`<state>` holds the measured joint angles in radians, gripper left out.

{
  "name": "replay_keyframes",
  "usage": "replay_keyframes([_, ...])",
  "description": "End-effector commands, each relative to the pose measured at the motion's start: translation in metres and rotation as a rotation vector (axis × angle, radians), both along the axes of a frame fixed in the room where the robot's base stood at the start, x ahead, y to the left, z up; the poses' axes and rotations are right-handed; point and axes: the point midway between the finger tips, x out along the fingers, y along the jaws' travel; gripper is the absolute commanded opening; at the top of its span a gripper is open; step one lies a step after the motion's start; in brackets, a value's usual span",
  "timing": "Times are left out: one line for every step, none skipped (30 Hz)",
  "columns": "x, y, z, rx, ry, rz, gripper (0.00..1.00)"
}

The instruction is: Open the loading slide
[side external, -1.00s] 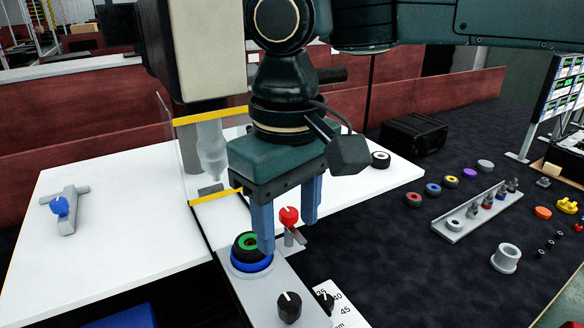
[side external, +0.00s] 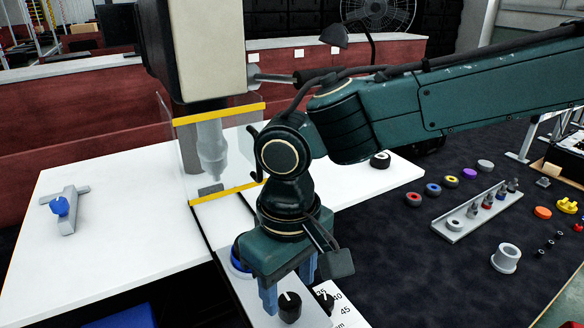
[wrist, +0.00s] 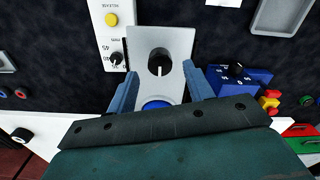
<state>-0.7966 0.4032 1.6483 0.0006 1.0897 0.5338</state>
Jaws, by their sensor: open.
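The loading slide is a long grey plate (side external: 312,318) running from under the clear guard to the front edge. It also shows in the wrist view (wrist: 143,37). A black knob (side external: 290,307) with a white mark stands on its front end, and it also shows in the wrist view (wrist: 160,63). A blue ring seat (wrist: 157,103) lies behind the knob; in the side view my gripper mostly hides it. My gripper (side external: 289,291) is open and points down, just behind and above the knob. In the wrist view its fingers (wrist: 161,80) stand either side of the slide, with the knob between and slightly beyond them.
A clear guard with yellow edges (side external: 228,195) stands over the slide's back part. A white scale plate (wrist: 112,50) with a yellow button and a blue box (wrist: 240,83) with a knob flank the slide. A blue-knobbed fixture (side external: 65,210) stands left on the white table.

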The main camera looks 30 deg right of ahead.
Motion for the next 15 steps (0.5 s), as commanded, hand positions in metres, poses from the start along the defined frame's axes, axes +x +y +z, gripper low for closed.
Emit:
replay_keyframes([0.000,0.000,-0.007,-0.003,0.003,0.000,0.52])
replay_keyframes([0.000,0.000,-0.010,-0.003,0.002,0.000,0.52])
replay_keyframes([0.000,0.000,-0.014,-0.001,0.002,0.000,0.52])
replay_keyframes([0.000,0.000,-0.016,-0.001,0.002,0.000,0.52])
replay_keyframes([0.000,0.000,-0.018,-0.001,0.002,0.000,0.52])
replay_keyframes([0.000,0.000,-0.020,-0.001,0.001,0.000,0.52])
replay_keyframes([0.000,0.000,-0.022,-0.001,0.001,0.000,0.52])
replay_keyframes([0.000,0.000,-0.023,-0.001,0.001,0.000,0.52])
replay_keyframes([0.000,0.000,-0.024,-0.001,0.001,0.000,0.52])
replay_keyframes([0.000,0.000,-0.025,-0.001,0.001,0.000,0.52])
replay_keyframes([0.000,0.000,-0.026,-0.001,0.001,0.000,0.52])
replay_keyframes([0.000,0.000,-0.026,-0.001,0.001,0.000,0.52])
replay_keyframes([0.000,0.000,-0.026,-0.001,0.001,0.000,0.52])
replay_keyframes([0.000,0.000,-0.026,0.000,0.001,0.000,0.52])
replay_keyframes([0.000,0.000,-0.026,0.000,0.001,0.000,0.52])
